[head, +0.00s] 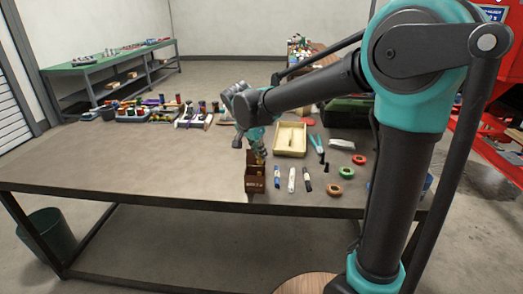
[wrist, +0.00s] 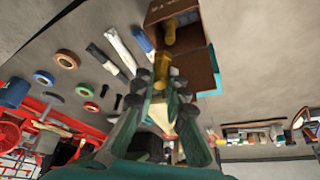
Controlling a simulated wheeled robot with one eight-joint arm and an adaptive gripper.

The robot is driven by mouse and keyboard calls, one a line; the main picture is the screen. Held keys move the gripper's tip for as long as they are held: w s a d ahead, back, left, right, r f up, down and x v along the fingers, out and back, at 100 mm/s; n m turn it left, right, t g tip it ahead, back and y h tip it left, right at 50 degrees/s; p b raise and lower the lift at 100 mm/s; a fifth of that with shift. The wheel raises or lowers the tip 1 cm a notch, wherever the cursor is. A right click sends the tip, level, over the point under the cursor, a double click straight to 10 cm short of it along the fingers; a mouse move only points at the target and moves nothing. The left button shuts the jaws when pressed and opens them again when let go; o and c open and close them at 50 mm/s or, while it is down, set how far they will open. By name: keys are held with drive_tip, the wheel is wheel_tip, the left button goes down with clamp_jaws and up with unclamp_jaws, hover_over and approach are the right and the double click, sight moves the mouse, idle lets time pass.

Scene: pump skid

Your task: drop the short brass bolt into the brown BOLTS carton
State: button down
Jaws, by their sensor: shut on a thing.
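The brown BOLTS carton (head: 255,184) stands upright near the front edge of the table. In the wrist view the open carton (wrist: 203,62) lies just beyond my fingertips. My gripper (head: 259,156) is at the carton's mouth in the head view. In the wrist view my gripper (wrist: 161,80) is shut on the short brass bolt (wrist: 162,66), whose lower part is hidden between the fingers. Another brass-coloured piece (wrist: 170,32) shows inside the carton. I cannot tell how far the held bolt reaches over the opening.
Several markers (head: 291,179) lie right of the carton. A cream tray (head: 291,139) is behind them, with tape rings (head: 345,172) to the right. Tools and small containers (head: 160,112) line the table's back. The table left of the carton is clear.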

sight(258, 160)
drive_tip(key=shift+f, duration=2.2)
drive_tip(key=c, duration=1.5)
unclamp_jaws()
drive_tip(key=v, duration=1.2)
drive_tip(key=shift+d, duration=0.15)
